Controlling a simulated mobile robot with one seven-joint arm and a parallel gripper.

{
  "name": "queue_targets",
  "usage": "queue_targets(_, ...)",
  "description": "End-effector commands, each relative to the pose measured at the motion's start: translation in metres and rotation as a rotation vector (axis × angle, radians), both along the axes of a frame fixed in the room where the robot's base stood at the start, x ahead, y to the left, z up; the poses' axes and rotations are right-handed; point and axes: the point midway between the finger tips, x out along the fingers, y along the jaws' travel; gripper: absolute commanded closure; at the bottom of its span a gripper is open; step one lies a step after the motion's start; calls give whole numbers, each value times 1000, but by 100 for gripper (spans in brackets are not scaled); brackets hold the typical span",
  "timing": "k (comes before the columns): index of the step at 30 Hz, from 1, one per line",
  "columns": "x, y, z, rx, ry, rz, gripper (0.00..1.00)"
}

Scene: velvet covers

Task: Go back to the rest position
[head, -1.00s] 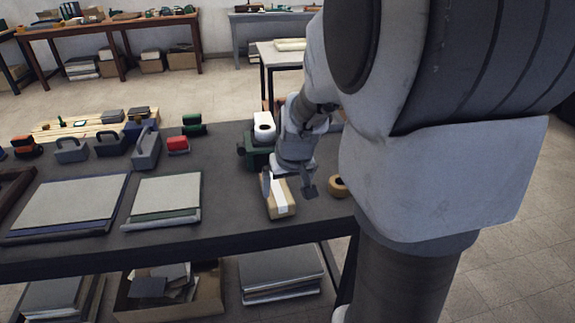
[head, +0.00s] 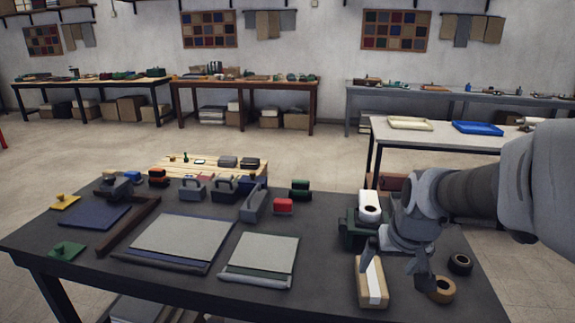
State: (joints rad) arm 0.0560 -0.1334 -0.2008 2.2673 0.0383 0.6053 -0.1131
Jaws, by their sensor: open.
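My gripper (head: 396,264) is at the right end of the dark worktable (head: 320,288). Its two fingers are spread apart with nothing between them that I can make out. One finger overlaps the far end of a tan box with a white strip (head: 372,284), which lies on the table. The other finger is close to a tan tape roll (head: 441,290). I cannot tell whether either finger touches them. My arm comes in from the right edge.
A green device with a white roll (head: 369,208) stands just behind my gripper. A black roll (head: 460,264) lies to its right. Grey boards (head: 265,250), several grey-handled tools (head: 254,203) and a red block (head: 283,206) lie to the left. Other tables stand behind, across open floor.

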Motion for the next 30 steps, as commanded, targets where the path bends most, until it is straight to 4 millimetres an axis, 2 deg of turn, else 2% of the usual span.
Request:
queue_targets(1, -8, 10, 23, 4, -15, 17, 0)
queue_targets(3, -23, 24, 47, 11, -28, 40, 0)
queue_targets(9, -74, 61, 103, 14, -59, 105, 0)
queue_targets(12, -98, 74, 123, 6, -72, 133, 0)
queue_targets(16, -123, 84, 138, -9, -82, 156, 0)
queue_targets(21, -140, 90, 145, -22, -87, 170, 0)
queue_targets(30, -142, 91, 145, -22, -87, 171, 0)
